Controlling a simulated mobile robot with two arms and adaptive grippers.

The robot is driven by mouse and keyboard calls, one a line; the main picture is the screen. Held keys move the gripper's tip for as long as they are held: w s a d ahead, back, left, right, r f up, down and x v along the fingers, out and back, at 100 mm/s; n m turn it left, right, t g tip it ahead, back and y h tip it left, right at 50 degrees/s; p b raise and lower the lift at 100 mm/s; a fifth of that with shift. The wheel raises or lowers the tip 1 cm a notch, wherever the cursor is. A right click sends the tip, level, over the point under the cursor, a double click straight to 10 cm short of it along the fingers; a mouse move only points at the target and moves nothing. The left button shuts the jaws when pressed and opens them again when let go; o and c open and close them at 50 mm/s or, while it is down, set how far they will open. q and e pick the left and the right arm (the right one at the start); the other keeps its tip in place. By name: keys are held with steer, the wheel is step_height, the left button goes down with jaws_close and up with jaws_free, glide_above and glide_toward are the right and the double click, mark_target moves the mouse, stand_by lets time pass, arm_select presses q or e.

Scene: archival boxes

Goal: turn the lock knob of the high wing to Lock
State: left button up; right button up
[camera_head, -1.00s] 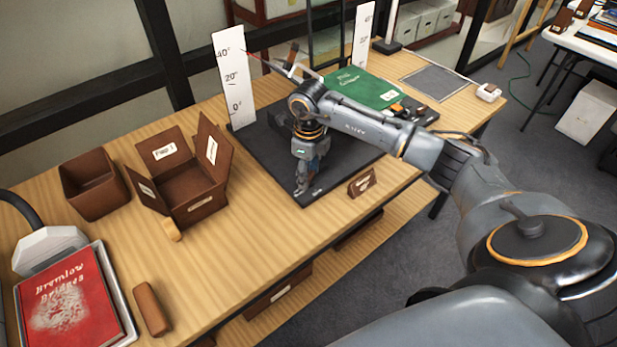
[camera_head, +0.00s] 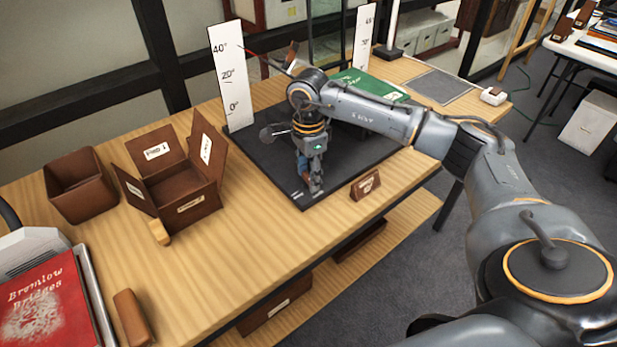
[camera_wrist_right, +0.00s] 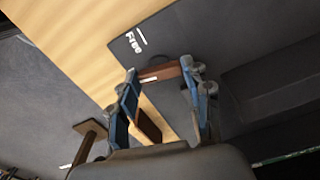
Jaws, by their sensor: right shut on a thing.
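My right gripper (camera_head: 315,188) points down at the front corner of the black board (camera_head: 350,165). In the right wrist view its two blue-sided fingers (camera_wrist_right: 160,75) are closed on the ends of a small brown bar with a white mark, the lock knob (camera_wrist_right: 160,73). The printed word "Free" (camera_wrist_right: 135,40) shows on the board just beyond the fingers. Small white print also shows by the gripper in the head view; I cannot read it there. A green book (camera_head: 365,84) lies on the far part of the board, partly hidden by my arm. My left gripper is out of view.
A white angle scale (camera_head: 232,75) stands at the board's back left, another (camera_head: 363,35) farther right. A small brown sign (camera_head: 365,184) stands close right of the gripper. An open brown box (camera_head: 180,185) and a red book (camera_head: 45,300) are to the left.

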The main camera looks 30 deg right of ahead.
mark_target(308, 178)
steer(key=shift+n+b, duration=0.45)
steer(key=shift+n, duration=0.65)
steer(key=o, duration=1.2)
steer(key=shift+c, duration=0.2)
steer(key=shift+r, duration=0.1)
step_height(308, 178, up, 12)
